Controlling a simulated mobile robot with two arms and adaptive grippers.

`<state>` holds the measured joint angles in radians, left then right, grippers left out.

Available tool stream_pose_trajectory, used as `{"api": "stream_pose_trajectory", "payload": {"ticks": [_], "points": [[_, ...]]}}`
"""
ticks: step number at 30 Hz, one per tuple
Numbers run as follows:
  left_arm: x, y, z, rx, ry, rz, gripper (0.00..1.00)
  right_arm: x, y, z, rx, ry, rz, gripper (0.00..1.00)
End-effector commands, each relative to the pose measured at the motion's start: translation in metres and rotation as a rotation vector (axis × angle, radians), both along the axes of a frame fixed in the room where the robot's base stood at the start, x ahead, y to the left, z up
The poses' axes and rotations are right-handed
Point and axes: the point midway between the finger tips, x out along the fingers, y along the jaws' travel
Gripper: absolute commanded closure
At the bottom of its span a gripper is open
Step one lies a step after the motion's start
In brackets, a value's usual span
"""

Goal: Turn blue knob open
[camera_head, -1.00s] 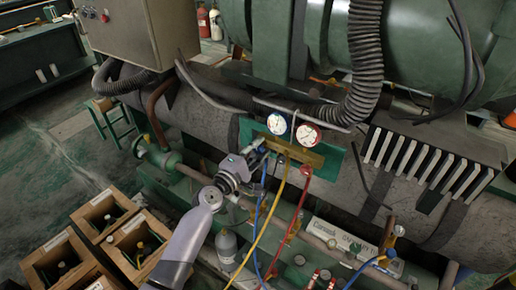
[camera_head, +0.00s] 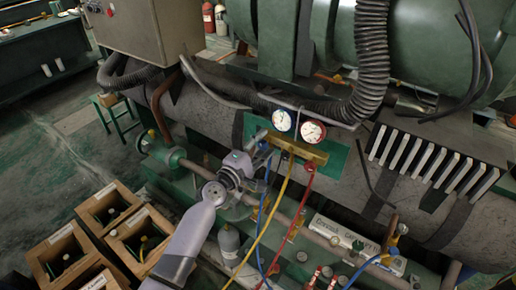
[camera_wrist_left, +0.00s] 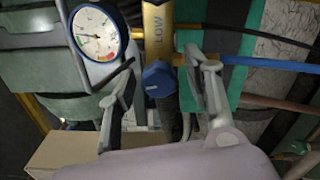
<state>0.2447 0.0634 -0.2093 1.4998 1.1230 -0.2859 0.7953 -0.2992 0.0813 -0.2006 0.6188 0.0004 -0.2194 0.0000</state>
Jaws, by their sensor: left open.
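The blue knob (camera_wrist_left: 158,80) shows in the left wrist view, on the side of the brass manifold marked LOW (camera_wrist_left: 157,32). My left gripper (camera_wrist_left: 160,68) is open, with one finger on each side of the knob and visible gaps between. In the head view my left gripper (camera_head: 256,148) is at the left end of the brass manifold (camera_head: 298,150) and largely hides the knob. The blue-rimmed gauge (camera_head: 282,121) sits above it; it also shows in the left wrist view (camera_wrist_left: 96,33). My right gripper is not in view.
A red-rimmed gauge (camera_head: 313,132) sits right of the blue one. A blue hose (camera_head: 263,220), yellow hose (camera_head: 268,222) and red hose (camera_head: 296,222) hang below the manifold. Wooden crates (camera_head: 108,205) with bottles stand at the lower left. A grey cylinder (camera_head: 229,243) stands below my gripper.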

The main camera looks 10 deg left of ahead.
Motion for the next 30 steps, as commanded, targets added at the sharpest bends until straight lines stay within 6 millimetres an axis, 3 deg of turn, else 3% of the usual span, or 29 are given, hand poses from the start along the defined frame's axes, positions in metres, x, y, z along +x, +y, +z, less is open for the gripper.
{"api": "stream_pose_trajectory", "payload": {"ticks": [5,18,30], "points": [[-0.017,0.009,-0.002,0.002,0.001,0.002,0.54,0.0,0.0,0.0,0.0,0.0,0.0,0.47],[-0.094,0.045,-0.002,0.002,0.004,0.0,0.54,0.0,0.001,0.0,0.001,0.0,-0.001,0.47],[-0.108,0.052,0.0,0.001,0.001,0.001,0.54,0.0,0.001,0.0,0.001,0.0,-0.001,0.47]]}}
